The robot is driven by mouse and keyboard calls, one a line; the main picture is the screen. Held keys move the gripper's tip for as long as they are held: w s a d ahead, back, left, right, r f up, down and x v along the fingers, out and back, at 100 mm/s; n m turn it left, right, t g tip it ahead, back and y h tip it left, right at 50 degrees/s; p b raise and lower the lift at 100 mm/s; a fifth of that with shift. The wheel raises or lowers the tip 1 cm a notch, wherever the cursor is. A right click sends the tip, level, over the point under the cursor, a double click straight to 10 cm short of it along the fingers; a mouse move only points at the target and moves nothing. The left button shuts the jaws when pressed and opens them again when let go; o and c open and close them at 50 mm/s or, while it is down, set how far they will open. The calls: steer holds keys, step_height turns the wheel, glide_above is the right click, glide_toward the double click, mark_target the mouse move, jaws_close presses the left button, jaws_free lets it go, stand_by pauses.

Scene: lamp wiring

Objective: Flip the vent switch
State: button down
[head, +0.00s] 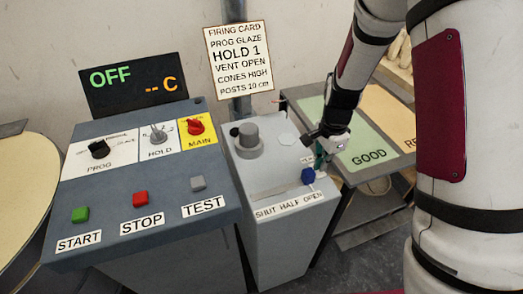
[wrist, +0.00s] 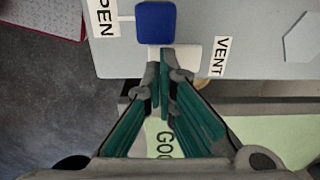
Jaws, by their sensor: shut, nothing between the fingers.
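The vent switch is a blue knob (head: 308,176) on the grey box (head: 265,187), above a "SHUT HALF OPEN" label (head: 290,206). In the wrist view the blue knob (wrist: 155,22) is at the top centre, between the "OPEN" label and the "VENT" label (wrist: 221,57). My gripper (head: 320,164) is at the right side of the knob in the head view. In the wrist view my gripper (wrist: 160,58) is shut and empty, its fingertips at the knob's near edge. I cannot tell whether they touch it.
A control panel (head: 140,190) with buttons and dials stands left of the grey box. A grey cylinder (head: 249,138) rises from the box's back. A table with a green "GOOD" area (head: 350,150) is at right. A firing card (head: 239,58) hangs behind.

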steer(key=shift+f+b, duration=0.5)
steer(key=shift+f, duration=0.6)
stand_by(0.5)
steer(key=shift+r+p, duration=2.15)
steer(key=shift+r, duration=1.4)
steer(key=shift+r, duration=0.1)
steer(key=s+r+n+t, duration=0.1)
steer(key=s+r+n, duration=0.35)
steer(key=r, duration=0.55)
steer(key=s+r+n+t, duration=0.1)
steer(key=s+r+n, duration=0.3)
steer(key=r, duration=0.6)
steer(key=s+r+n+t, duration=0.1)
steer(key=s+r+n, duration=0.2)
steer(key=s, duration=0.5)
steer(key=s+r+n+t, duration=0.1)
steer(key=s+r+n, duration=0.2)
steer(key=s, duration=0.5)
steer(key=shift+s+d+r+t, duration=0.2)
steer(key=shift+s+r+t, duration=0.2)
